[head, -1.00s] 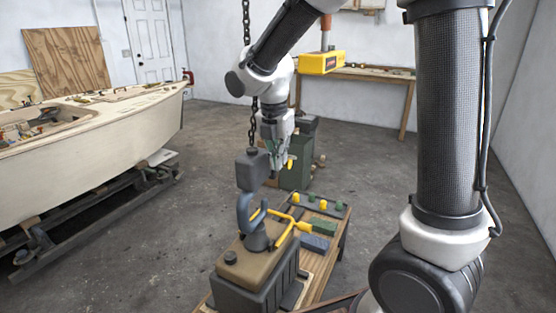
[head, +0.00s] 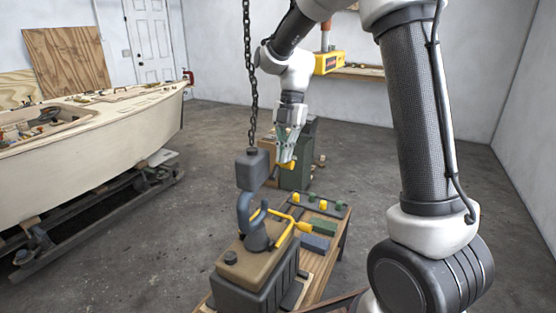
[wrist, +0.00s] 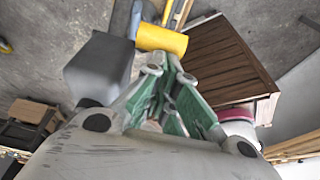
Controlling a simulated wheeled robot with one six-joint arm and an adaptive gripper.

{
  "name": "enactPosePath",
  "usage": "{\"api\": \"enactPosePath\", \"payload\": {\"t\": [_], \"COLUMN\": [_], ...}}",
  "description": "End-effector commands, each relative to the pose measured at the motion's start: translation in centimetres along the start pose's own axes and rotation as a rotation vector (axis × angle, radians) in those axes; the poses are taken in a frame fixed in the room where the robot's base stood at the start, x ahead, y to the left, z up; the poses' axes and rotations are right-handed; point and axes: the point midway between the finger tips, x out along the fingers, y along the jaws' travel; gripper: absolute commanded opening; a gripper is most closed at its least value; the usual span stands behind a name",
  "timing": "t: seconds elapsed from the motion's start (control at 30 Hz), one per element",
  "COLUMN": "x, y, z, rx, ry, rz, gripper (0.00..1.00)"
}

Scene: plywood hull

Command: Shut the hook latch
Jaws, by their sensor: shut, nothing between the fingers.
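A blue-grey hook (head: 244,212) hangs under a dark grey block (head: 252,170) on a chain. The block also shows left of my fingers in the wrist view (wrist: 97,68). A small yellow piece (head: 257,215) shows at the hook's mouth, likely the latch; I cannot tell its angle. My gripper (head: 285,160) is shut and empty, above and right of the hook, beyond the block in the picture. A yellow cylinder (wrist: 162,39) lies just past the fingertips in the wrist view; I cannot tell whether they touch it.
A dark case with a tan top (head: 255,268) stands under the hook on a wooden bench (head: 330,262). A yellow forked bar (head: 290,225) and green and blue blocks lie beside it. A boat hull (head: 100,135) is at left. The chain (head: 250,80) hangs left of my arm.

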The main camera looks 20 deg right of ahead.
Motion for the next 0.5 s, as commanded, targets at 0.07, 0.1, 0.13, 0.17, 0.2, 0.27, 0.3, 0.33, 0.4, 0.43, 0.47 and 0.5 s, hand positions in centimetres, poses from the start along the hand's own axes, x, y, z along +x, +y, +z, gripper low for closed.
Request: {"api": "enactPosePath", "payload": {"t": [0.07, 0.1, 0.13, 0.17, 0.2, 0.27, 0.3, 0.33, 0.4, 0.43, 0.47, 0.5], "x": [0.0, 0.0, 0.0, 0.0, 0.1, 0.1, 0.2, 0.2, 0.4, 0.5, 0.5, 0.6], "y": [0.0, 0.0, 0.0, 0.0, 0.0, 0.0, -0.1, 0.0, 0.0, 0.0, 0.0, 0.0], "z": [0.9, 1.0, 1.2, 1.4, 1.7, 2.2, 2.5, 2.7, 3.2, 3.4, 3.6, 3.7], "rx": [0.005, 0.001, 0.0, 0.0, 0.001, 0.002, 0.002, 0.002, 0.002, 0.001, 0.001, 0.001], "ry": [0.07, 0.064, 0.062, 0.062, 0.061, 0.061, 0.06, 0.06, 0.06, 0.06, 0.059, 0.059], "rz": [0.0, -0.001, -0.001, -0.002, -0.002, -0.002, -0.002, -0.002, -0.001, -0.001, -0.001, -0.001], "gripper": [0.0, 0.0, 0.0, 0.0, 0.0, 0.0, 0.0, 0.0, 0.0, 0.0, 0.0, 0.0]}}
